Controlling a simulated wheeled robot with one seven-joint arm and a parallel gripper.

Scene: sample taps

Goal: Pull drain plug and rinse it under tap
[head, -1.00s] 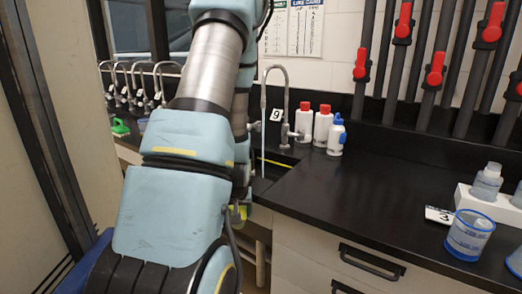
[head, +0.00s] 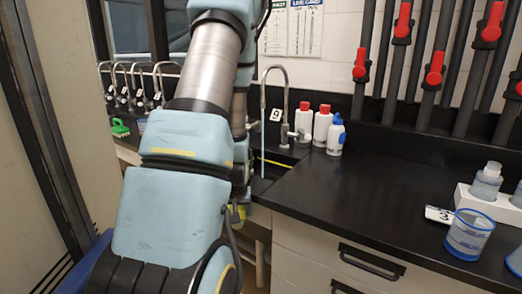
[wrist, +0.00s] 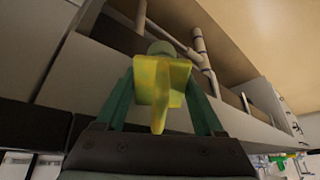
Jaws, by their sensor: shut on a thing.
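In the wrist view my gripper (wrist: 160,105) is shut on a yellow T-shaped piece (wrist: 158,85), which looks like the drain plug's handle. A rounded grey-green part (wrist: 160,48) shows just behind it; I cannot tell whether it touches the pipes beyond. In the head view a bit of yellow (head: 238,214) shows beside my arm, below the counter edge; my fingers are hidden there. The tap (head: 284,100), by a tag with 9, arches over the sink (head: 270,165). A thin pale-blue streak, like running water, hangs below its spout.
Pale pipes (wrist: 200,50) run behind the held piece in the wrist view. Several bottles (head: 321,127) stand right of the tap. The black counter (head: 370,195) is clear in the middle. A blue-rimmed beaker (head: 469,235) stands at its right. Drawers are below.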

